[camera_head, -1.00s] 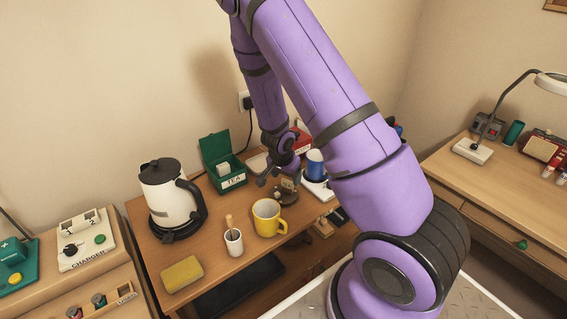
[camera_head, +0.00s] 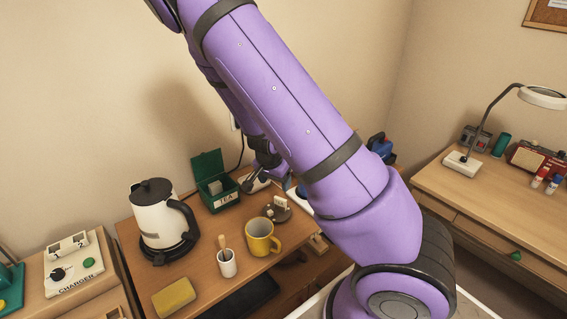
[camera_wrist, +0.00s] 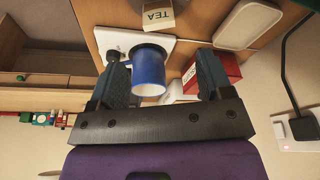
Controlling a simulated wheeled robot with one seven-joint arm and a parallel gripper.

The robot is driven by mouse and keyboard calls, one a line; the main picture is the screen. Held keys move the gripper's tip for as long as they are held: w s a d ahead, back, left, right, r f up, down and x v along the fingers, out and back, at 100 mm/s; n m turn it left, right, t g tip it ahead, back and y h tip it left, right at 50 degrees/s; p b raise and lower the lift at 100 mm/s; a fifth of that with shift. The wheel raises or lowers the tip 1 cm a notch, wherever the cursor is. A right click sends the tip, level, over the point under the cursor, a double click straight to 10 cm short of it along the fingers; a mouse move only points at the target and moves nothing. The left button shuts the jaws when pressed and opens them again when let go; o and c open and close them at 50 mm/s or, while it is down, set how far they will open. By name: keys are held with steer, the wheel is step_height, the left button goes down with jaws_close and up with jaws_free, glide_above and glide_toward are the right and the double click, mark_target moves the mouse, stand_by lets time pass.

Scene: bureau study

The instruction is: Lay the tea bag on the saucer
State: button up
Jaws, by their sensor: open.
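The open green tea box (camera_head: 226,200), labelled TEA, stands on the wooden side table with a small white packet (camera_head: 216,187) inside, which may be the tea bag. A round brownish item (camera_head: 276,208) sits nearby.
A kettle (camera_head: 160,216), yellow mug (camera_head: 260,238), white cup with a stick (camera_head: 227,263) and yellow sponge (camera_head: 174,296) stand on the table. A blue mug (camera_wrist: 148,75) on a white slab (camera_wrist: 178,54) and a red box (camera_wrist: 224,68) appear beyond my fingers.

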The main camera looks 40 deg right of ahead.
steer(key=s+a+r+n+t+y, duration=0.1)
steer(key=s+a+r+n+y, duration=0.15)
steer(key=r, duration=0.45)
steer(key=s+a+r+n+y, duration=0.15)
steer(key=a+r, duration=0.25)
steer(key=r, duration=0.4)
steer(key=s+a+r+n+t+y, duration=0.1)
steer(key=s+a+r+n+y, duration=0.2)
steer(key=r, duration=0.4)
steer(key=s+r+n+t+h, duration=0.1)
steer(key=s+r+n+h, duration=0.1)
steer(key=s+r, duration=0.4)
steer(key=s+r+n+h, duration=0.2)
steer(key=s+r+n, duration=0.2)
steer(key=s+r, duration=0.3)
steer(key=s, duration=0.5)
steer(key=shift+t, duration=0.4)
steer(key=shift+a, duration=0.1)
